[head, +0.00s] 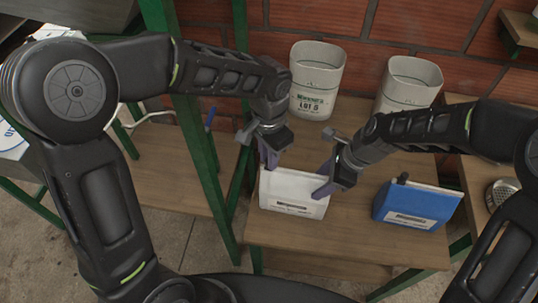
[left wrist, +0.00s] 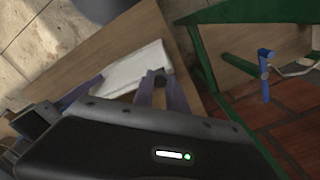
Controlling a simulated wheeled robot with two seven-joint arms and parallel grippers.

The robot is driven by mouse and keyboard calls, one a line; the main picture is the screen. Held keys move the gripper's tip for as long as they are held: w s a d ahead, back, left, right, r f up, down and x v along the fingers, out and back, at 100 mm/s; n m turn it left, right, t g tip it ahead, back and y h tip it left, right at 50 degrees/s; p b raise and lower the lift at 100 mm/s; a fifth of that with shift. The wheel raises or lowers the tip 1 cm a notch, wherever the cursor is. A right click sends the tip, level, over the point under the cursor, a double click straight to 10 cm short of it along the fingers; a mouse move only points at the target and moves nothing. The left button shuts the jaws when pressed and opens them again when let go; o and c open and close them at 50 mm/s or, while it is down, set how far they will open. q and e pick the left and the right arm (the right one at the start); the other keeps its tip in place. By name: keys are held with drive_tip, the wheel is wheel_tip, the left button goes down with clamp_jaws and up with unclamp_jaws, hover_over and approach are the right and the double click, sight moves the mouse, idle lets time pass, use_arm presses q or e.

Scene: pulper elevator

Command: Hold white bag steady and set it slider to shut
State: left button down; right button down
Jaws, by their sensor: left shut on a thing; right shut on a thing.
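The white bag (head: 292,191) stands upright on the wooden table, with a label low on its front. My left gripper (head: 269,158) is at the bag's top left corner. In the left wrist view its purple fingers (left wrist: 160,88) are on either side of a small dark slider (left wrist: 158,76) at the edge of the white bag (left wrist: 136,68). My right gripper (head: 325,178) is shut on the bag's right end. The head view hides the slider behind the left gripper.
A blue bag (head: 416,207) with a dark knob on top stands to the right. Two pale buckets (head: 316,88) (head: 408,88) stand behind, near the brick wall. Green posts (head: 198,140) rise left of the table. Bare wood (head: 330,240) lies in front of the bags.

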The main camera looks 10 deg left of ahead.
use_arm(q)
drive_tip(key=d, duration=0.5)
drive_tip(key=shift+d, duration=0.1)
drive_tip(key=c, duration=1.3)
unclamp_jaws()
wheel_tip(320, 180, up, 12)
drive_tip(key=shift+r, duration=0.1)
